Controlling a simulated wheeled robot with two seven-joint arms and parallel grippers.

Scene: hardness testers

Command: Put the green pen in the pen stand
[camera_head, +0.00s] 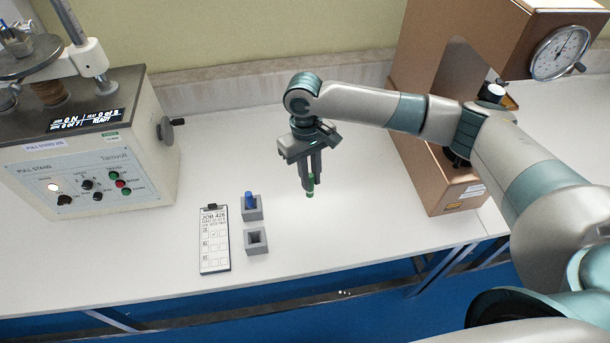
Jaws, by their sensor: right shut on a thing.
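The green pen (310,188) is upright between the fingers of my right gripper (311,180), which is shut on it. Only the pen's lower part shows below the fingertips. Two grey square stands are on the white bench, to the left of the gripper. The nearer grey stand (256,247) has an empty dark square hole. The farther grey stand (253,214) has a blue pen (249,200) standing in it. The green pen is apart from both stands. My left gripper is not in view.
A clipboard (214,240) with a job sheet lies just left of the stands. A pull-stand tester (90,160) stands at the left. A brown hardness tester (428,170) with a dial (560,53) stands at the right. The white bench (340,240) between is clear.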

